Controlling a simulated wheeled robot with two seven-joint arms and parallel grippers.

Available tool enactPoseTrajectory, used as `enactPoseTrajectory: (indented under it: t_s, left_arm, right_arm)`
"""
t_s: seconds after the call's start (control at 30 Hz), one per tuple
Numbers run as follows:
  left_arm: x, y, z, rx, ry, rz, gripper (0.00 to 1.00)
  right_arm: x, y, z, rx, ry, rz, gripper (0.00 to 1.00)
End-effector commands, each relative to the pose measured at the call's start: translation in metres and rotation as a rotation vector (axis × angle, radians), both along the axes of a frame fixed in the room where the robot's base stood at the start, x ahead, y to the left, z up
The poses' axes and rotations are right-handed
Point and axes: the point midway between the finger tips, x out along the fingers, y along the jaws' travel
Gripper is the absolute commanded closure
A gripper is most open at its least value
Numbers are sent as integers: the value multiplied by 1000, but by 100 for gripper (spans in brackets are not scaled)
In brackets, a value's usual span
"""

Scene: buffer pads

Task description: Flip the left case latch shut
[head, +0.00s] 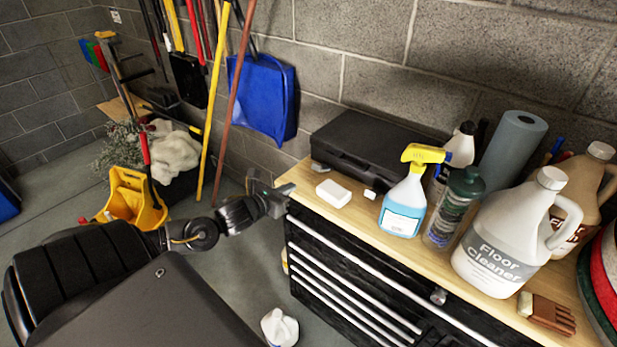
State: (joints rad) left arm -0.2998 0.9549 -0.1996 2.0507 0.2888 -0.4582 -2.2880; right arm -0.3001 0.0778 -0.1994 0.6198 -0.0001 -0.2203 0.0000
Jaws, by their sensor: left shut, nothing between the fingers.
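A black case (364,141) lies with its lid down at the back of the wooden bench top, against the block wall. A small grey piece (320,167) at the left of its front edge looks like the left latch. A small pale piece (370,194) sits farther right, by the case's front. I cannot make out either piece's exact position. My left gripper (286,189) is shut and empty at the bench's left edge, left of the case and apart from it. My right gripper is not in view.
A white block (334,193) lies in front of the case. A spray bottle (404,200), a dark-capped bottle (455,205), a paper roll (512,148) and a floor cleaner jug (513,235) crowd the right. A brush (547,313) lies near the front edge. A yellow bucket (135,198) stands on the floor.

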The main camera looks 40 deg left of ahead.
Motion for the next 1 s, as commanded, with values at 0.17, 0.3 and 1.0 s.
enactPoseTrajectory:
  t_s: [0.17, 0.3, 1.0]
  left_arm:
    - [1, 1, 2, 26, -6, -9, 100]
    - [1, 1, 2, 24, -6, -9, 100]
    - [84, 4, -17, 20, -5, -6, 100]
  right_arm:
    - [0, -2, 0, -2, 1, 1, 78]
    - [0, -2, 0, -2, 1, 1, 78]
    - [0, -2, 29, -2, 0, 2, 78]
